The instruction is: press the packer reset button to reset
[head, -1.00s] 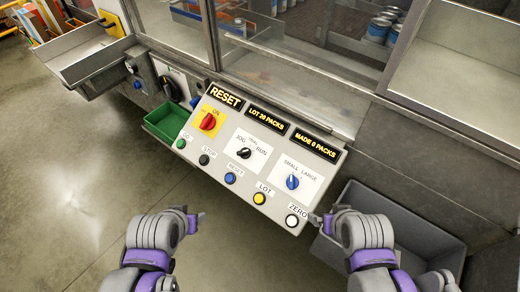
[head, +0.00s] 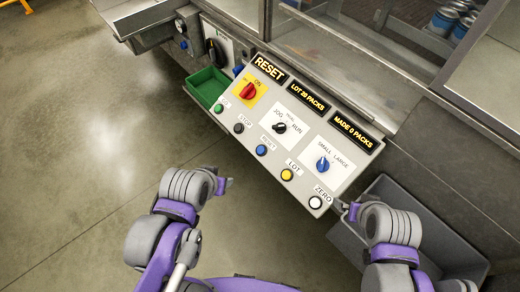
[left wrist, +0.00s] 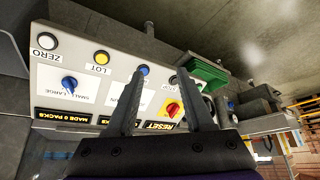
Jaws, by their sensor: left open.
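The packer's control panel (head: 300,135) is a grey sloped box with a row of buttons along its lower edge. The blue reset button (head: 261,150) sits mid-row, between the black stop button (head: 239,128) and the yellow lot button (head: 287,174). My left gripper (head: 228,184) is in front of and below it, apart from the panel in the head view. In the left wrist view the left gripper (left wrist: 161,73) is open and empty, and the blue button (left wrist: 143,70) shows by one fingertip. My right gripper (head: 347,207) is near the white zero button (head: 315,202); its jaws are unclear.
The panel's displays read RESET, LOT 20 PACKS and MADE 0 PACKS. A green bin (head: 208,87) stands left of the panel, and a grey bin (head: 400,225) lies below right. A red switch (head: 247,91) sits on a yellow plate. The floor at left is clear.

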